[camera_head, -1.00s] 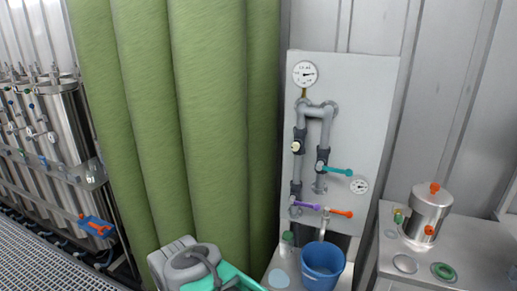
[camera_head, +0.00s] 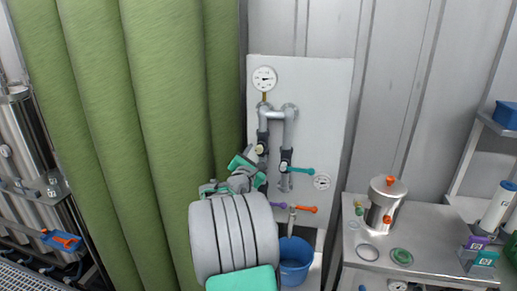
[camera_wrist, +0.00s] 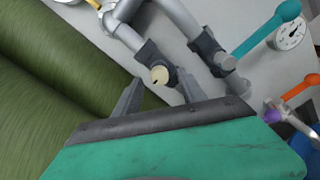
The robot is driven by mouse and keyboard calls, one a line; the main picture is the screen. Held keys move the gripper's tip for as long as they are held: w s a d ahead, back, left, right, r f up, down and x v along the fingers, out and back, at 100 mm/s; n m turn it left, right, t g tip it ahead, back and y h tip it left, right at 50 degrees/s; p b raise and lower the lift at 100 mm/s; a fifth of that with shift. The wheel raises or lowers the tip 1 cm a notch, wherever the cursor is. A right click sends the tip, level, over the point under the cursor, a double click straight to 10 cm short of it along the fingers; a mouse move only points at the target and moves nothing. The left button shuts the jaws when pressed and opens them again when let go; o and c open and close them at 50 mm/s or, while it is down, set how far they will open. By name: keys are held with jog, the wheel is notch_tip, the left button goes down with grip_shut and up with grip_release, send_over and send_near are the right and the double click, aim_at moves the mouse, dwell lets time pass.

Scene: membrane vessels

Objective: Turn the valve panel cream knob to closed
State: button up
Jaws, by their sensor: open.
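The valve panel (camera_head: 325,110) is a pale upright board with grey pipes. Its cream knob (camera_head: 259,149) is a small round disc on a dark valve body on the left pipe; it also shows in the wrist view (camera_wrist: 159,75), with a small dark mark on its face. My gripper (camera_head: 251,158) is in front of the panel's left side, just beside the knob in the head view. In the wrist view my gripper (camera_wrist: 160,82) is open, and the knob appears between its two fingers. I cannot tell how much depth separates the fingertips from the knob.
The panel also has a teal lever (camera_head: 302,170), an orange lever (camera_head: 307,209), a purple lever (camera_head: 279,206) and gauges. A blue bucket (camera_head: 295,268) is below. A green curtain (camera_head: 165,90) is left; a bench with a steel vessel (camera_head: 384,205) is right.

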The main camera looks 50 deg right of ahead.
aim_at(258, 151)
jog(key=x, duration=0.3)
jog(key=shift+w+d+p, duration=0.15)
jog(key=shift+d+p, duration=0.1)
jog(key=shift+p, duration=0.05)
jog(key=shift+c, duration=0.2)
grip_shut()
